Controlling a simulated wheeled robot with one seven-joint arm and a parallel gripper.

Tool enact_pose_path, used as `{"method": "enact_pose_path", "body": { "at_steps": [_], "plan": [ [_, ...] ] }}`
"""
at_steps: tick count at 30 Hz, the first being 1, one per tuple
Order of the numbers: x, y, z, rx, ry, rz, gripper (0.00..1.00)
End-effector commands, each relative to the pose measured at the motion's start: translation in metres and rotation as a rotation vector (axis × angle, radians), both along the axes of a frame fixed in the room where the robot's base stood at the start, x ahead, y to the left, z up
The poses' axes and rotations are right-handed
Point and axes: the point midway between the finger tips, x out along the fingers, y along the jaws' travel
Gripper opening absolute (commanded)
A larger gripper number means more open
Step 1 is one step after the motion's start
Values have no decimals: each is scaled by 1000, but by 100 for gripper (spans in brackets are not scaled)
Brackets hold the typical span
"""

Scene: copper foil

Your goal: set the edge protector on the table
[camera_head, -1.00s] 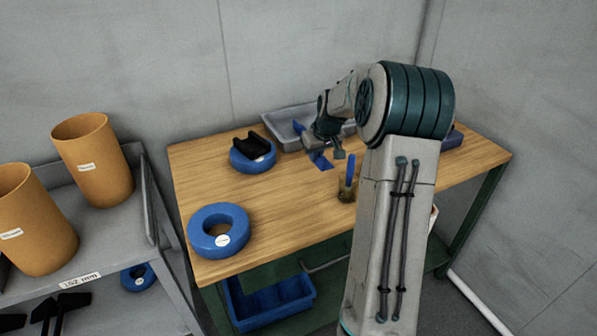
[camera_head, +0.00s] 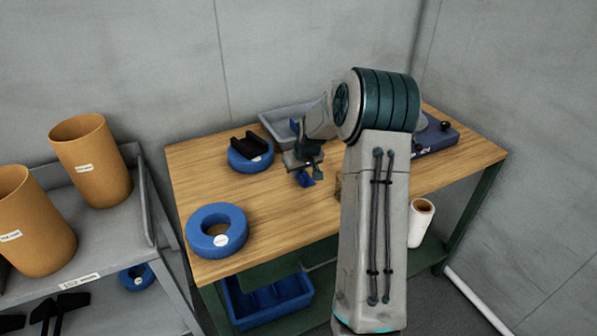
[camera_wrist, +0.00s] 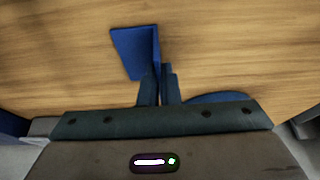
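The edge protector is a small blue angled piece (camera_head: 306,179), seen over the table's wooden top (camera_head: 270,210). In the wrist view the edge protector (camera_wrist: 132,52) shows one broad flap and a thin upright flange. My gripper (camera_head: 304,166) points down over the table. In the wrist view its two fingers (camera_wrist: 158,82) are close together on the flange. I cannot tell whether the piece touches the wood.
A blue ring (camera_head: 250,163) with a black cradle (camera_head: 249,145) stands behind left; another blue ring (camera_head: 217,241) lies at the front left. A grey tray (camera_head: 277,127) is behind. A blue device (camera_head: 437,139) sits right. Bare wood lies between.

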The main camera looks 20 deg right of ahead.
Motion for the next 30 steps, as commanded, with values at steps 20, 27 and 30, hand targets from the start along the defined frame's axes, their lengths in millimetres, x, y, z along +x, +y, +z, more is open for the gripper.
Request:
{"method": "enact_pose_path", "body": {
  "at_steps": [20, 27, 30],
  "plan": [
    [-10, -1, 26, -3, -3, -1, 25],
    [-29, -2, 73, -3, -4, -2, 25],
    [-36, -2, 89, -2, -3, -1, 25]
  ]
}}
